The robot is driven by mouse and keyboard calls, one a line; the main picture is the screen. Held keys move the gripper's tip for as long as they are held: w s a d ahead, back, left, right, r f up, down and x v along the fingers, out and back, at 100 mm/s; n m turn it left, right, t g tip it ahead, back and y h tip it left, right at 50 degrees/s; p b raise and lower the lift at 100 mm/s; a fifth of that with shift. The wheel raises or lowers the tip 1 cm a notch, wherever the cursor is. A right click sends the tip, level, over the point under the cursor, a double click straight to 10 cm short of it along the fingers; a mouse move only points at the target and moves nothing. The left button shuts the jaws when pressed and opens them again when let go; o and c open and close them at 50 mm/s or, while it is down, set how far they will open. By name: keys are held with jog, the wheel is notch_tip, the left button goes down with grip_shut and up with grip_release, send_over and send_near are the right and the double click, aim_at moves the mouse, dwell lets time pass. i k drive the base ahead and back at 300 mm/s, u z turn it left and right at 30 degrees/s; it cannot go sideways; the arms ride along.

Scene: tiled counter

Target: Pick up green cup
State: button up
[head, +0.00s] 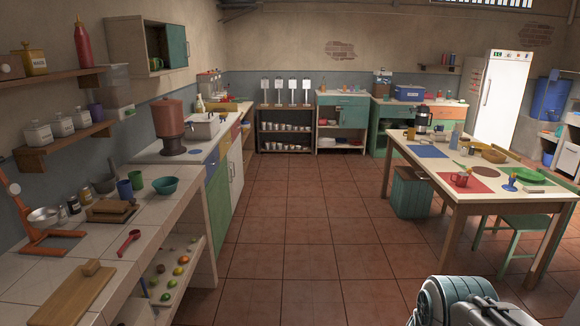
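A green cup (136,180) stands upright on the tiled counter (158,212) at the left of the head view. A blue cup (125,191) stands in front of it to the left and overlaps it slightly in the picture. A teal bowl (165,186) sits just to its right. Part of my arm shows at the bottom right, far from the cup, over the floor side of the room. My gripper's fingers do not show.
A cutting board (69,296), a red scoop (130,241), small jars and an orange juicer stand on the counter. Wall shelves (65,143) overhang its back. A laid table (515,196) stands at right. The tiled floor (290,240) between is clear.

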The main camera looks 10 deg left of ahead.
aim_at(157, 60)
jog(key=i, duration=3.05)
jog(key=u, duration=0.35)
jog(key=i, duration=1.5)
jog(key=u, duration=0.9)
jog(key=i, duration=1.4)
jog(key=u, duration=1.55)
jog(key=i, duration=0.95)
jog(key=u, duration=0.4)
